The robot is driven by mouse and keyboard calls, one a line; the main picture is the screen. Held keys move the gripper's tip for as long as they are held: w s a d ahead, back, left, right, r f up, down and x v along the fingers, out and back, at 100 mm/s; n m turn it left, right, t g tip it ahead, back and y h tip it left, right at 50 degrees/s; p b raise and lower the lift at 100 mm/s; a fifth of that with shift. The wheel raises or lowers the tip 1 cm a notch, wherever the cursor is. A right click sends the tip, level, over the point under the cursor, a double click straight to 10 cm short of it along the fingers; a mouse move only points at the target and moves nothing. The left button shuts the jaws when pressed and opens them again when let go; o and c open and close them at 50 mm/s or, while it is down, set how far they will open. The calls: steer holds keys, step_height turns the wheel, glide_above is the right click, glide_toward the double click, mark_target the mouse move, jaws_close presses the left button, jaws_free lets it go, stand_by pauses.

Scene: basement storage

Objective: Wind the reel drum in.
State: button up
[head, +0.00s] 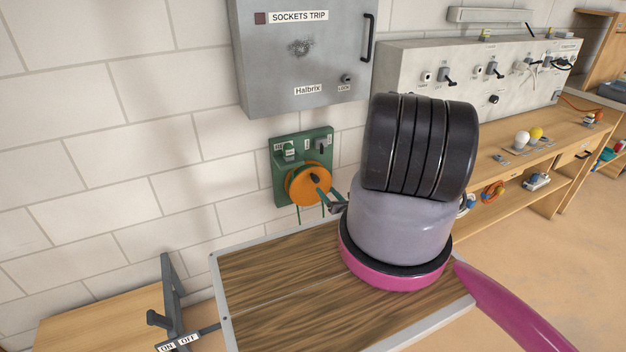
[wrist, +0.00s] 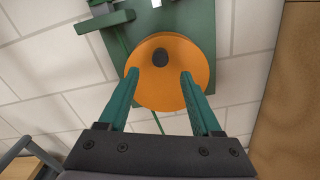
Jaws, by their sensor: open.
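The reel drum (head: 303,186) is an orange disc on a green wall plate (head: 279,187), below the grey cabinet. A dark knob (head: 315,178) stands out from its face. In the wrist view the orange drum (wrist: 170,85) fills the middle, with the dark knob (wrist: 160,57) near its top. My gripper (wrist: 159,73) is open, its two green fingers pointing at the drum with the knob just beyond and between the tips. I cannot tell whether the fingers touch the drum. In the head view my gripper (head: 331,198) is partly hidden behind my arm.
A grey cabinet (head: 300,55) labelled SOCKETS TRIP hangs above the reel. A wooden-topped panel (head: 285,285) lies below my arm, with an ON/OFF lever (head: 178,341) at its left. A workbench (head: 545,150) with switches and bulbs stands at the right.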

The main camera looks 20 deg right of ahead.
mark_target(318, 181)
steer(key=w, duration=1)
steer(key=shift+w+a+f, duration=0.1)
steer(key=shift+w+a, duration=0.1)
steer(key=shift+w, duration=0.15)
steer(key=shift+c, duration=0.3)
jaws_close()
stand_by(0.7)
